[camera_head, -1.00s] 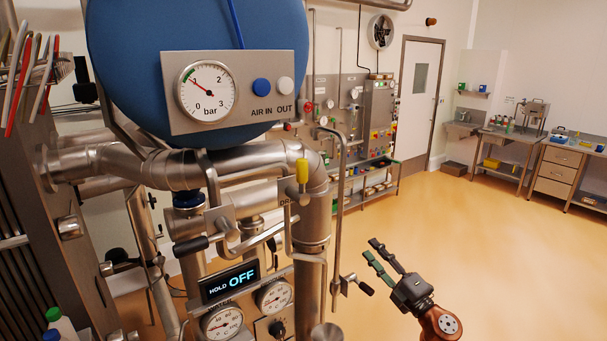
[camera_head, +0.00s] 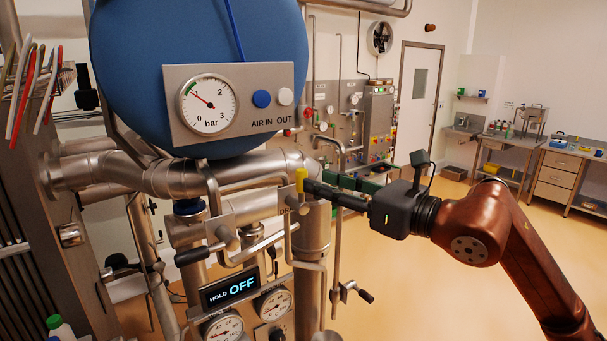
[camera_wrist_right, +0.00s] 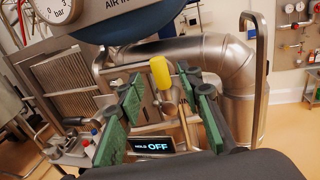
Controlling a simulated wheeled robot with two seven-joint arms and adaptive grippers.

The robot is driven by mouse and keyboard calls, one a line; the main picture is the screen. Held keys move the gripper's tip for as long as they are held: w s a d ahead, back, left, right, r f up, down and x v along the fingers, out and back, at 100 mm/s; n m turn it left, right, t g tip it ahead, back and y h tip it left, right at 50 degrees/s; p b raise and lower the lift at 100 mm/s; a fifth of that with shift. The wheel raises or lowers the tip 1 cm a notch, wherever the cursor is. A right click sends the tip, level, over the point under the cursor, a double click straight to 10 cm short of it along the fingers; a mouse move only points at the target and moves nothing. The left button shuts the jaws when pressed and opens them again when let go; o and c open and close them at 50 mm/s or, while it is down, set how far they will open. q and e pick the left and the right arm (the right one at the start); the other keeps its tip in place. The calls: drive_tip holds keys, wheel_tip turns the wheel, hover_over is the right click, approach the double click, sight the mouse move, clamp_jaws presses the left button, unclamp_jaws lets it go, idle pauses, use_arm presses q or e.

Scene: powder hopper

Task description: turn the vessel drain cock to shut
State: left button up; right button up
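The drain cock has a yellow-tipped lever (camera_head: 301,181) that stands upright on the pipework, beside a plate whose lettering is partly hidden. In the right wrist view the yellow tip (camera_wrist_right: 160,73) shows between and beyond the green-padded fingers, with its metal stem below. My right gripper (camera_head: 317,183) reaches in from the right, its fingertips close beside the lever. It also shows in the right wrist view (camera_wrist_right: 163,110), open, with a wide gap between the pads. I cannot tell whether a finger touches the lever. My left gripper is not in view.
A pressure gauge panel (camera_head: 235,103) and blue vessel (camera_head: 190,45) are above the lever. Steel pipes (camera_head: 200,172) surround it. A display (camera_head: 230,288) reading HOLD OFF and dial gauges are below. Another black-handled lever (camera_head: 192,255) is at left. Open floor lies to the right.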

sight(306, 176)
drive_tip(key=p+x, duration=0.1)
drive_tip(key=x, duration=0.4)
drive_tip(key=shift+a+r, duration=0.1)
drive_tip(key=shift+a, duration=0.05)
drive_tip(key=shift+w+a, duration=0.25)
drive_tip(key=shift+w, duration=0.05)
drive_tip(key=shift+c, duration=0.2)
clamp_jaws()
